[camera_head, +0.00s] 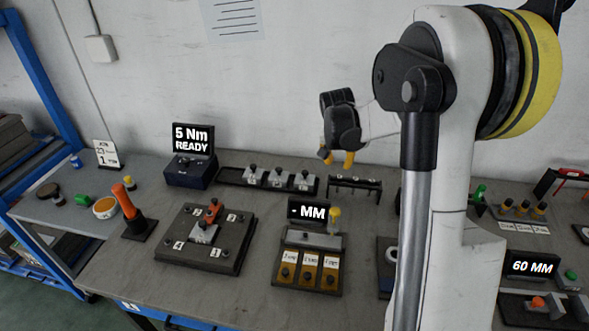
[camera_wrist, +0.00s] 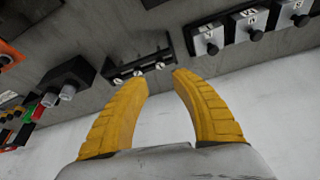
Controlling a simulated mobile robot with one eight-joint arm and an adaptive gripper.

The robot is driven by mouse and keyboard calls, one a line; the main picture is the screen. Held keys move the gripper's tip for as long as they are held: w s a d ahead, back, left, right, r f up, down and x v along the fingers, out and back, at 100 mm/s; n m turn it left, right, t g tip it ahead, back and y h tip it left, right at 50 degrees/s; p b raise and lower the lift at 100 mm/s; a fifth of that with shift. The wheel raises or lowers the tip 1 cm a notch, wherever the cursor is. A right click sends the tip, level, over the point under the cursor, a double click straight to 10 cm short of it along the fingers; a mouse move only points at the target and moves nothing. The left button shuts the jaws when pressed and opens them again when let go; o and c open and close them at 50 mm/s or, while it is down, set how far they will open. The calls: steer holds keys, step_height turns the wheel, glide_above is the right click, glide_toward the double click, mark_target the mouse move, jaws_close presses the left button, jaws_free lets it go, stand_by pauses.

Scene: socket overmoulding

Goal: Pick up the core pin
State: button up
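No part is marked as the core pin, and I cannot tell for sure which one it is. A black rack (camera_head: 354,184) on the bench holds several small pins; in the wrist view the rack (camera_wrist: 138,64) shows pale round pin ends (camera_wrist: 139,73) beyond my fingertips. My gripper (camera_head: 338,159) hangs in the air above the back of the bench, above and slightly left of the rack in the head view. Its yellow fingers (camera_wrist: 161,78) are apart with nothing between them. The rack's lower parts are small and hard to make out.
A tray of labelled blocks (camera_head: 278,180) stands left of the rack. The "- MM" display (camera_head: 308,212) stands in front. A black fixture plate (camera_head: 207,237) and an orange-handled tool (camera_head: 125,203) are further left. My arm hides part of the bench right of the rack.

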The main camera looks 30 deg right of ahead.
steer(key=b, duration=0.2)
glide_above(339, 177)
steer(key=s+a, duration=0.2)
step_height(339, 177, down, 5)
steer(key=shift+w+a+f, duration=0.1)
steer(key=shift+a+f, duration=0.05)
steer(key=b+x, duration=0.1)
steer(key=x, duration=0.2)
steer(key=b+x, duration=0.1)
steer(key=x, duration=0.1)
steer(key=shift+w+d+f+b, duration=0.1)
steer(key=shift+w+d+b, duration=0.1)
steer(key=shift+d+b, duration=0.15)
jaws_close()
